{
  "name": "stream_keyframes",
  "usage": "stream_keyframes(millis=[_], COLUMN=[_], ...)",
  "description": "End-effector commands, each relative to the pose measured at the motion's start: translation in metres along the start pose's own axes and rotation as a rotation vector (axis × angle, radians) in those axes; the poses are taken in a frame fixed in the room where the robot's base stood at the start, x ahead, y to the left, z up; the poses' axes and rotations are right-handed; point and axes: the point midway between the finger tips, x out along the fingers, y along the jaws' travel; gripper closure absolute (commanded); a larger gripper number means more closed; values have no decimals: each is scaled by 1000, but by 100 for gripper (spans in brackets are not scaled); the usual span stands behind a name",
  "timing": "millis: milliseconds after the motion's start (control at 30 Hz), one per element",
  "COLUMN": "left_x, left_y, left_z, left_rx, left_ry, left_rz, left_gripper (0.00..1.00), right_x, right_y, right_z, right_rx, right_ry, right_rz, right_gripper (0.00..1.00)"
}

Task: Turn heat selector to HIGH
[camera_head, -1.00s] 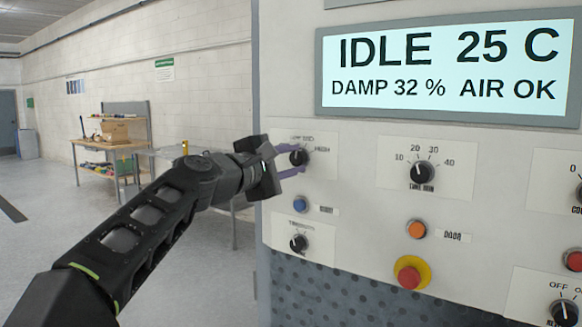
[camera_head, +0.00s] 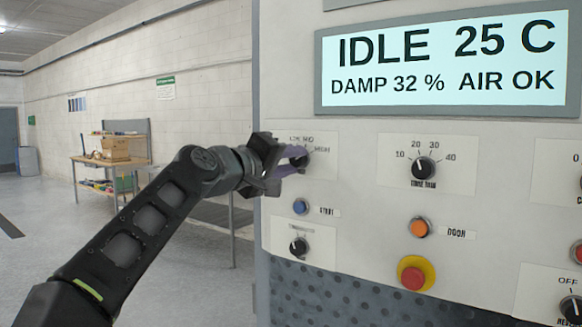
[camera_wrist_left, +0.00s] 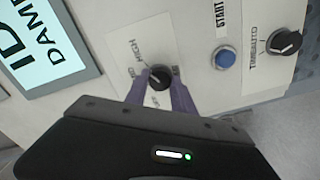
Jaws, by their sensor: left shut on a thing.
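The heat selector (camera_head: 302,158) is a small black round knob on a white plate marked LOW, MED and HIGH, at the upper left of the machine panel. It also shows in the wrist view (camera_wrist_left: 159,75). My left gripper (camera_head: 297,162) reaches in from the left, its two purple fingers on either side of the knob and shut on it. In the wrist view the fingers (camera_wrist_left: 159,88) flank the knob. The fingers partly cover the knob and plate, and I cannot tell which mark the pointer faces. My right gripper is out of view.
A blue START button (camera_head: 300,206) and another black knob (camera_head: 299,247) sit just below. A time knob (camera_head: 424,168), an orange DOOR button (camera_head: 419,227) and a red stop button (camera_head: 413,277) are to the right. The display (camera_head: 447,65) reads IDLE. Floor left is open.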

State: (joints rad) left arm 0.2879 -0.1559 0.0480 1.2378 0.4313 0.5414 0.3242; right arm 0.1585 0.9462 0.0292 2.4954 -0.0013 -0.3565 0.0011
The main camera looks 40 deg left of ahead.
Motion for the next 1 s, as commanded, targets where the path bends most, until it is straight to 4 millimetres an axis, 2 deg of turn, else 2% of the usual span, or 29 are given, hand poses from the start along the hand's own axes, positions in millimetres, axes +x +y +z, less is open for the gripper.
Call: stream_keyframes(millis=[600,633,900,1000], left_x=[1,1,0,0], left_y=[-2,-2,-1,-1], left_z=[2,2,1,1], left_rx=[66,66,65,65], left_ry=[-5,-5,-2,-2], left_rz=[-5,-5,-3,-3], left_gripper=[100,69,48,48], right_x=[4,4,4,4], right_y=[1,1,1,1], right_z=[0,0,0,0], right_rx=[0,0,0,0], right_ry=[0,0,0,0], right_rz=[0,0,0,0], right_gripper=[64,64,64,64])
